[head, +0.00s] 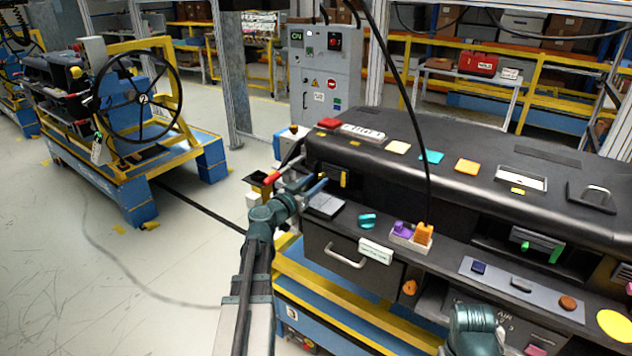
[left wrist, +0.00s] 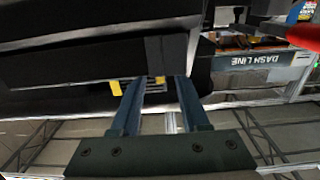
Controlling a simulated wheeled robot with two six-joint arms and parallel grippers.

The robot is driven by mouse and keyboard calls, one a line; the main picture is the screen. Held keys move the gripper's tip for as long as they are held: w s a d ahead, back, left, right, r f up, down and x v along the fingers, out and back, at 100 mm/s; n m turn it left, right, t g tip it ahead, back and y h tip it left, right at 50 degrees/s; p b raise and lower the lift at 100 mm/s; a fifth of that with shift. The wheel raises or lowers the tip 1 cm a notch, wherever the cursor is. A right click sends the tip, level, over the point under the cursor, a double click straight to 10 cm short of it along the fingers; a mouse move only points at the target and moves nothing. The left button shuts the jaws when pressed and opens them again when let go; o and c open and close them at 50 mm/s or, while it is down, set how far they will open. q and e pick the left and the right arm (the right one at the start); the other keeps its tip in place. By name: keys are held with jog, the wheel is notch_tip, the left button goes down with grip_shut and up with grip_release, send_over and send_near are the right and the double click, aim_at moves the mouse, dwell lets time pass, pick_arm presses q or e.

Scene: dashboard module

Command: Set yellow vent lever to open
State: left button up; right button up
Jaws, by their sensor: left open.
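The yellow vent lever (head: 344,179) is a small upright yellow piece on the front of the dashboard's left end. My left gripper (head: 312,186) is just left of it, with blue fingers pointing toward the dashboard. In the left wrist view the left gripper (left wrist: 158,90) is open, with a gap between its two fingers. A small yellow piece beside vent slats (left wrist: 155,87) shows between the fingertips. Another yellow patch (left wrist: 116,88) shows outside the left finger. I cannot tell which is the lever, or whether a finger touches it. My right gripper is out of view.
The black dashboard (head: 440,145) fills the right side. A red-tipped stalk (head: 272,178) stands close to my left wrist. A tray with purple and orange pieces (head: 410,236) sits on the ledge, near a teal knob (head: 367,220).

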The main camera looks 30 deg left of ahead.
pick_arm(q)
jog(key=shift+w, duration=0.35)
grip_shut()
dwell(1.3)
